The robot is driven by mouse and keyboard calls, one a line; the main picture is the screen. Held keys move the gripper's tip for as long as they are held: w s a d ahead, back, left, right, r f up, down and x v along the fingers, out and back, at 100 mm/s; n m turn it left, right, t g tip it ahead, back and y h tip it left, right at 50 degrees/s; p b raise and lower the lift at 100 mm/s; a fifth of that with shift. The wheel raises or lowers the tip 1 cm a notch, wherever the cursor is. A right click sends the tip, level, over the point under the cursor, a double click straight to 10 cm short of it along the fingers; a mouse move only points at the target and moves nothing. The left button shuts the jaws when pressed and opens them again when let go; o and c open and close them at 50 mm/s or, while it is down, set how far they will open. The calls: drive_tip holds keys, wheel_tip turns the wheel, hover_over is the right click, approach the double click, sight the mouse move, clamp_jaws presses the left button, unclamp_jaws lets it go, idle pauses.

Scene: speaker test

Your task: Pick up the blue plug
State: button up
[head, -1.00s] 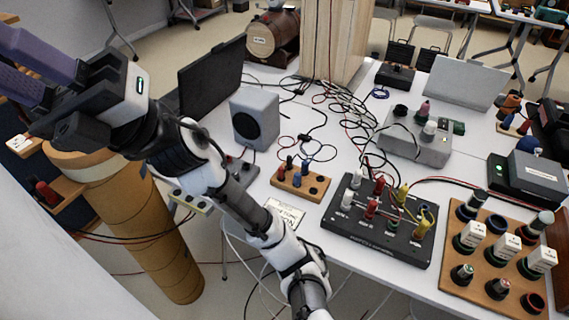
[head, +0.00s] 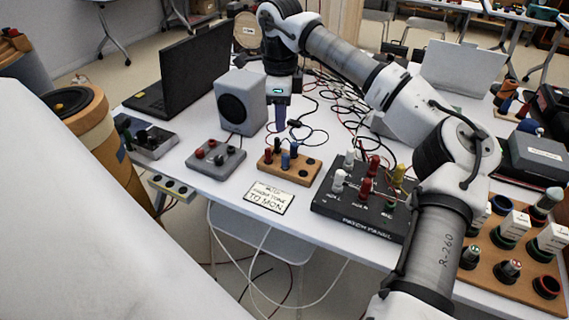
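A small wooden block (head: 290,175) stands near the front edge of the white table. It holds several small plugs. A blue plug (head: 285,161) stands upright at its front, with a second blue plug (head: 294,149) just behind and to the right. A red plug (head: 268,157) and a dark plug (head: 277,146) stand to the left. My gripper (head: 281,127) points down above and slightly behind the block, with its purple fingers edge-on. Its tips look apart from the plugs. The finger opening is hidden from this side.
A grey speaker (head: 242,103) and laptop (head: 190,78) stand behind left. A grey box with knobs (head: 222,165) is left of the block; a black panel with plugs (head: 355,218) is close on the right. A paper label (head: 268,198) lies in front. Loose cables cross the table behind.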

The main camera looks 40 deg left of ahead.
sight(286, 155)
wheel_tip(286, 155, down, 8)
drive_tip(key=shift+r, duration=0.1)
drive_tip(key=f, duration=0.2)
drive_tip(key=w+f+p, duration=0.1)
drive_tip(key=f, duration=0.1)
drive_tip(key=shift+d, duration=0.35)
drive_tip(key=shift+f, duration=0.6)
clamp_jaws()
